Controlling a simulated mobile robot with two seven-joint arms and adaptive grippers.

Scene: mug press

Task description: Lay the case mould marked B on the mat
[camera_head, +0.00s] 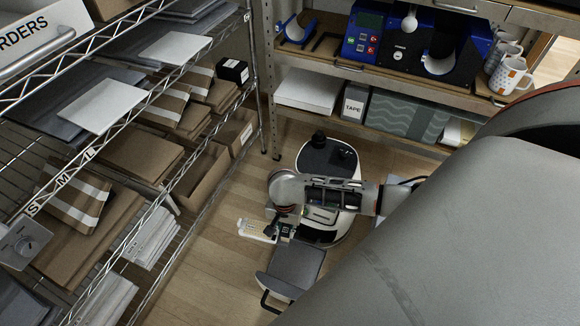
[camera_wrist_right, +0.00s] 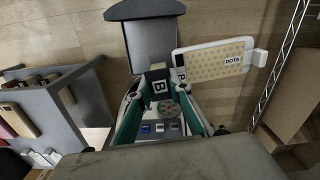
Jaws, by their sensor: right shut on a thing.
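My right gripper (camera_head: 284,221) is low over the floor side of the scene, beside my base. In the right wrist view the teal fingers of the right gripper (camera_wrist_right: 160,95) are shut on the dark block marked B of the case mould (camera_wrist_right: 187,71). The mould is pale and flat, and carries a dotted sheet labelled DOTS, with a white tab at its far end. In the head view the case mould (camera_head: 252,231) sticks out to the left of the gripper, clear of the shelves. My left gripper is not in view. I cannot make out the mat.
A wire rack (camera_head: 160,185) with parcels and boxes runs along the left. At the back, a shelf holds a blue press (camera_head: 362,38) and several mugs (camera_head: 510,77). A grey tray (camera_head: 297,262) is just below the gripper in the head view. Wooden floor shows between.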

